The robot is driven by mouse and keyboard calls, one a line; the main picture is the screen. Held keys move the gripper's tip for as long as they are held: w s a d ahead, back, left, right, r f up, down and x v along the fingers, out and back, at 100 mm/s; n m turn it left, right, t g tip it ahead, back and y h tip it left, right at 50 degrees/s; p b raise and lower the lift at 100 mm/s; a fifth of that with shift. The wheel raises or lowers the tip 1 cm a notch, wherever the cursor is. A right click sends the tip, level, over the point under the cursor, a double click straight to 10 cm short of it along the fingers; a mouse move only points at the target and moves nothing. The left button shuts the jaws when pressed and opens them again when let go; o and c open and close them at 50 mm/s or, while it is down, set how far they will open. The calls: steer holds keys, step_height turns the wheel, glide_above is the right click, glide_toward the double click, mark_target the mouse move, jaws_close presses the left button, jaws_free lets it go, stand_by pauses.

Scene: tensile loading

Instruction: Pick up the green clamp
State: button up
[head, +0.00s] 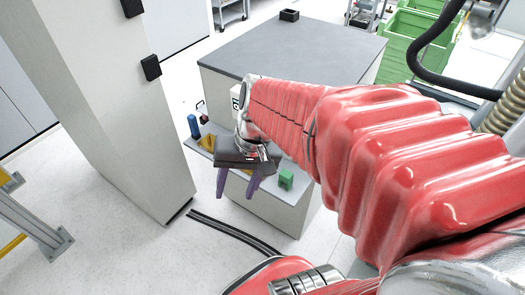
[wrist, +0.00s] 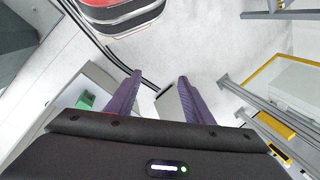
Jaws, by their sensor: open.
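The green clamp (head: 286,179) is a small green block near the right end of a grey shelf (head: 235,172) on the front of a cabinet. It also shows in the wrist view as a green piece (wrist: 86,101) at left, outside the jaws. My gripper (head: 237,190) has two purple fingers, open and empty, over the shelf's front edge, to the left of the green clamp and apart from it. In the wrist view the fingers (wrist: 160,78) are spread with floor and a grey edge between them.
A blue piece (head: 193,126) and a yellow piece (head: 208,142) stand on the shelf's left part. The cabinet's dark top (head: 300,50) holds a small black box (head: 289,15). A tall grey column (head: 110,90) stands at left. Green crates (head: 412,35) are at back right.

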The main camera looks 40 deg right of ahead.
steer(key=w+d+f+m+y, duration=0.1)
steer(key=d+f+m+y, duration=0.3)
steer(key=f+m, duration=0.2)
steer(key=m+t, duration=1.6)
steer(key=m, duration=0.4)
glide_toward(292, 179)
steer(key=w+a, duration=0.1)
steer(key=w, duration=0.1)
steer(key=shift+s+a+r+h, duration=0.1)
steer(key=shift+a+r+h, duration=0.05)
steer(key=shift+r+h, duration=0.2)
steer(key=shift+x, duration=4.35)
